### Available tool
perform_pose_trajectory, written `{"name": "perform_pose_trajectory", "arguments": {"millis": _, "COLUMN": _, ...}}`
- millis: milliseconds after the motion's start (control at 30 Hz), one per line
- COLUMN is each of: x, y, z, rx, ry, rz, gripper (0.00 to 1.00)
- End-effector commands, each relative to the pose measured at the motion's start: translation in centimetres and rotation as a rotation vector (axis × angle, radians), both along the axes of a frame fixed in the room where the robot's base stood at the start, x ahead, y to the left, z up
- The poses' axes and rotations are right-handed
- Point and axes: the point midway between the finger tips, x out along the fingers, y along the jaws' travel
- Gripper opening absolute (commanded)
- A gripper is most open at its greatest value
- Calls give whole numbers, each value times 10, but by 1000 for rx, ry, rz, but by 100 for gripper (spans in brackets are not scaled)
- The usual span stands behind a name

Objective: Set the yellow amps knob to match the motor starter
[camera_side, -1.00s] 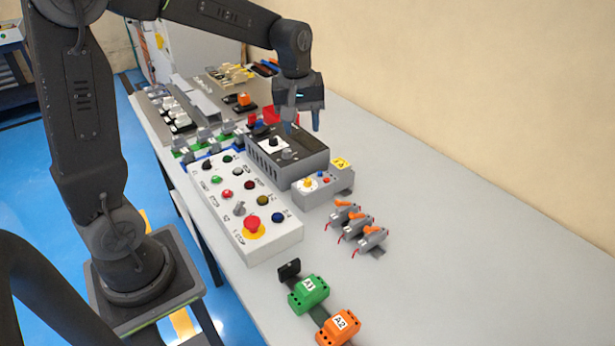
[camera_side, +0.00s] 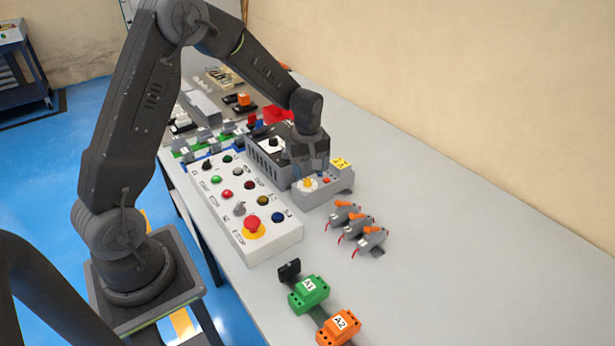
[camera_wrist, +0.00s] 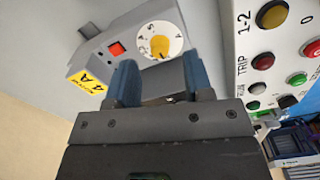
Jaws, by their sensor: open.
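The yellow amps knob (camera_wrist: 159,46) sits on a round white dial with printed figures on a grey unit (camera_wrist: 135,38); it also shows in the side view (camera_side: 308,184). A yellow label (camera_wrist: 90,80) on the unit carries a black "4 A"; its smaller print is too blurred to read. An orange-red button (camera_wrist: 117,48) is between label and dial. My gripper (camera_wrist: 161,78) is open and empty, its two blue fingers apart, close to the knob but not around it. In the side view my gripper (camera_side: 310,172) is low over the unit's back edge.
A dark grey box (camera_side: 268,162) with a black knob stands directly behind the unit. A white button panel (camera_side: 235,205) with a red emergency stop (camera_side: 252,225) lies left. Orange-levered grey clamps (camera_side: 355,225) are front right. The right of the table is clear.

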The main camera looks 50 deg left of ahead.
Motion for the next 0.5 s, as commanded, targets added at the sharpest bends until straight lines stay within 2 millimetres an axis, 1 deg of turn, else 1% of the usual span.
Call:
{"name": "perform_pose_trajectory", "arguments": {"millis": 33, "x": -1, "y": 0, "z": -9, "rx": -1, "ry": 4, "rz": 0, "gripper": 47}}
{"name": "perform_pose_trajectory", "arguments": {"millis": 200, "x": 0, "y": 0, "z": -25, "rx": 0, "ry": 1, "rz": 0, "gripper": 47}}
{"name": "perform_pose_trajectory", "arguments": {"millis": 333, "x": 0, "y": 0, "z": -30, "rx": 0, "ry": 0, "rz": 0, "gripper": 47}}
{"name": "perform_pose_trajectory", "arguments": {"millis": 500, "x": 0, "y": 0, "z": -31, "rx": 1, "ry": -1, "rz": 0, "gripper": 47}}
